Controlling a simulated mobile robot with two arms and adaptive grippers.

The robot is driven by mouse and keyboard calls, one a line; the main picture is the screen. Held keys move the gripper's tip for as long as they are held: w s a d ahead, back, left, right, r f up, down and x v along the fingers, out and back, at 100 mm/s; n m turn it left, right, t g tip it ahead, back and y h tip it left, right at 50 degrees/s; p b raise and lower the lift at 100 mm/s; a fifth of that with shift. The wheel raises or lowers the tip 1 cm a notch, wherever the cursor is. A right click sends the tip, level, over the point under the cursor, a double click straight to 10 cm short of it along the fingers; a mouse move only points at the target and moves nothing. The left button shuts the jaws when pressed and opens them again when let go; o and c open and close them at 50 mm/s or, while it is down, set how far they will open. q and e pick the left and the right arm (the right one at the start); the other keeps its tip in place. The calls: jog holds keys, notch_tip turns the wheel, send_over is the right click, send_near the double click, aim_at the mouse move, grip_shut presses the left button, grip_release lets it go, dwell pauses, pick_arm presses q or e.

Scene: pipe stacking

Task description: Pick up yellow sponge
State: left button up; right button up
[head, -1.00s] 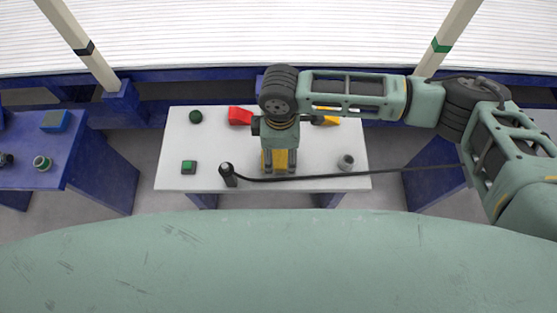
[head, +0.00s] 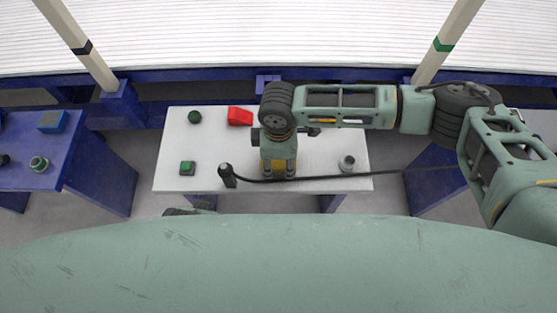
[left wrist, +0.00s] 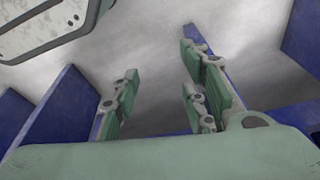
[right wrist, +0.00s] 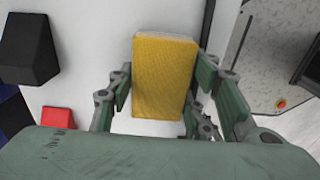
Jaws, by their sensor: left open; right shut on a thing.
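The yellow sponge (head: 279,166) is near the front edge of the white table (head: 215,150), mostly covered by my right gripper (head: 279,174) in the head view. In the right wrist view the sponge (right wrist: 163,82) stands out between the fingers of my right gripper (right wrist: 158,108), which is shut on it. I cannot tell whether the sponge touches the table. My left gripper (left wrist: 158,100) is open and empty over bare floor in the left wrist view.
A black handle (head: 228,176) with a cable lies left of the sponge. A red block (head: 240,116), a dark green ball (head: 194,117), a green-topped block (head: 187,168) and a grey round part (head: 346,163) are on the table. A blue table (head: 85,170) stands left.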

jog(key=c, duration=0.3)
jog(key=shift+r, duration=0.1)
jog(key=shift+r, duration=0.25)
pick_arm(q)
jog(key=s+f+p, duration=0.2)
jog(key=s+f, duration=0.1)
jog(key=f, duration=0.4)
jog(key=shift+a+f+g, duration=0.2)
jog(key=shift+a+g, duration=0.05)
jog(key=shift+g, duration=0.05)
pick_arm(e)
notch_tip(320, 180, up, 9)
jog(key=shift+r, duration=0.2)
pick_arm(q)
jog(key=shift+s, duration=0.1)
